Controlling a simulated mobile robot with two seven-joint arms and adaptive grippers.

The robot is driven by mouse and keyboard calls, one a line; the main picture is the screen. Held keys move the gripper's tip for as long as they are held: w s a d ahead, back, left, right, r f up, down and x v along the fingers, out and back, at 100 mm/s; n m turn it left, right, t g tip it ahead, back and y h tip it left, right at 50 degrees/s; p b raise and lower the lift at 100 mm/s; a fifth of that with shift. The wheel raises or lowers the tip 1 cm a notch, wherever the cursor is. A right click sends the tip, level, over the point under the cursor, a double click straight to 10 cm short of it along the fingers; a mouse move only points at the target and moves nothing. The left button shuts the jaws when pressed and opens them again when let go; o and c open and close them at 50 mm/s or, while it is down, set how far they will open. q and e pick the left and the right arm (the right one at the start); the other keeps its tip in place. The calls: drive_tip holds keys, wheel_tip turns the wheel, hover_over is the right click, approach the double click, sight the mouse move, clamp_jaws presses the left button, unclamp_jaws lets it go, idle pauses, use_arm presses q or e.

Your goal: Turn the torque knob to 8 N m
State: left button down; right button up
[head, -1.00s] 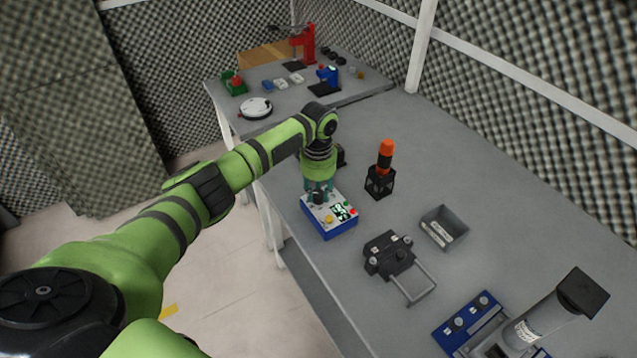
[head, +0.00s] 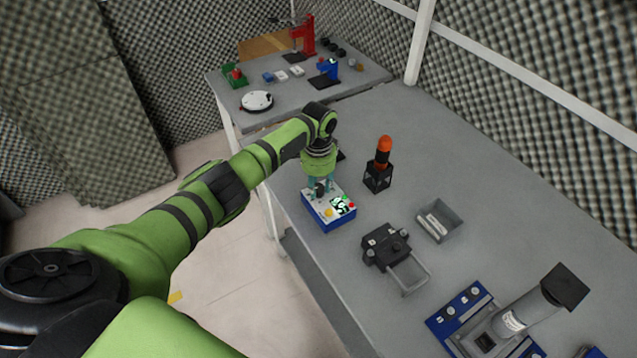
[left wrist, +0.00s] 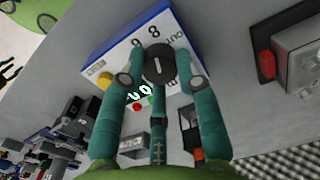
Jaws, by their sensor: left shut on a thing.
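The torque box (head: 338,221) is blue with a white top panel and stands near the bench's left edge. Its panel also shows in the left wrist view (left wrist: 110,62), with printed numerals including an 8, a yellow button (left wrist: 105,80), a red button and a partly covered green-lit display (left wrist: 141,93). The torque knob (left wrist: 158,62) is dark and round with a pale pointer line. My left gripper (head: 319,189) points down over the box, its teal fingers shut around the knob. The fingers hide part of the scale and display, so I cannot read the setting. My right gripper is not in view.
An orange-topped black stand (head: 378,176) is just right of the box. A black clamp-like device (head: 388,247) and a grey bin (head: 439,220) stand nearer on the bench. A blue-based unit with a grey cylinder (head: 524,312) is at front right.

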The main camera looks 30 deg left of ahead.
sight(318, 188)
use_arm(q)
drive_tip(key=shift+a, duration=0.1)
drive_tip(key=c, duration=0.9)
unclamp_jaws()
wheel_tip(318, 188, up, 12)
